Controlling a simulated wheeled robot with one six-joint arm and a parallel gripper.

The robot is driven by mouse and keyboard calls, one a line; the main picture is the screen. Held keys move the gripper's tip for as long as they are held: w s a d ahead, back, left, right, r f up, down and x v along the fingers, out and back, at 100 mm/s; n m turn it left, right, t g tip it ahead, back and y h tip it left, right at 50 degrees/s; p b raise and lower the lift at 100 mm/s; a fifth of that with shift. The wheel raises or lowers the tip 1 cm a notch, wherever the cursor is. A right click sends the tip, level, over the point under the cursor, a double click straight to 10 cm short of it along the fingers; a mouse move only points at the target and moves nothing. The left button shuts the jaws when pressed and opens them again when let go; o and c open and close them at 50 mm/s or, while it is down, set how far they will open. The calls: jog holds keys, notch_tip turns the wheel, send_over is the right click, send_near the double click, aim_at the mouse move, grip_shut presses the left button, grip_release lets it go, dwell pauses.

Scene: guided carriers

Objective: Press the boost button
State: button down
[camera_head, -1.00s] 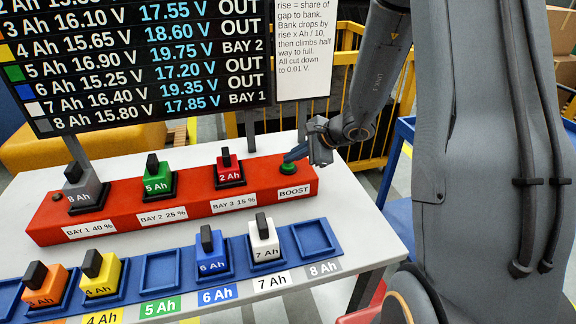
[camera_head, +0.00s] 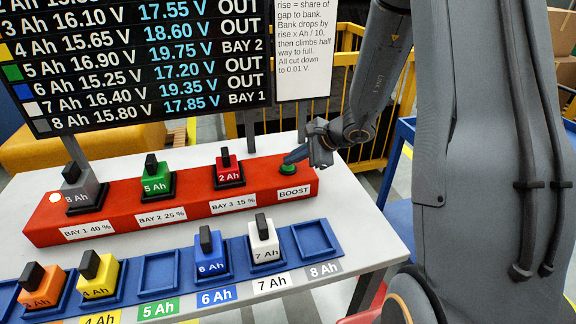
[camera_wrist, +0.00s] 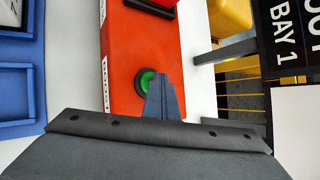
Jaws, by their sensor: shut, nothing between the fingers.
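The green boost button (camera_head: 287,169) sits in a dark ring at the right end of the red bank (camera_head: 120,217), above the BOOST label (camera_head: 293,192). My gripper (camera_head: 292,158) is shut and empty, with its fingertips at the button. In the wrist view the shut fingers (camera_wrist: 159,92) overlap the green button (camera_wrist: 146,80) and hide part of it; they appear to touch it. The bank holds a grey 8 Ah block (camera_head: 84,192) in bay 1, a green 5 Ah block (camera_head: 156,184) in bay 2 and a red 2 Ah block (camera_head: 228,174) in bay 3. A lamp (camera_head: 55,197) at the bank's left end glows.
A blue rack (camera_head: 180,290) in front holds orange, yellow, blue and white blocks; its 5 Ah and 8 Ah slots are empty. A voltage board (camera_head: 140,60) and a rules sheet (camera_head: 302,75) stand behind. A yellow railing (camera_head: 345,70) lies beyond the table.

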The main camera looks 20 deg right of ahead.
aim_at(292, 168)
jog(key=shift+r, duration=0.1)
jog(key=shift+r+p, duration=0.5)
jog(key=shift+r, duration=0.3)
jog(key=shift+r, duration=0.1)
notch_tip(292, 168, up, 5)
jog(key=p, duration=0.3)
dwell(3.4)
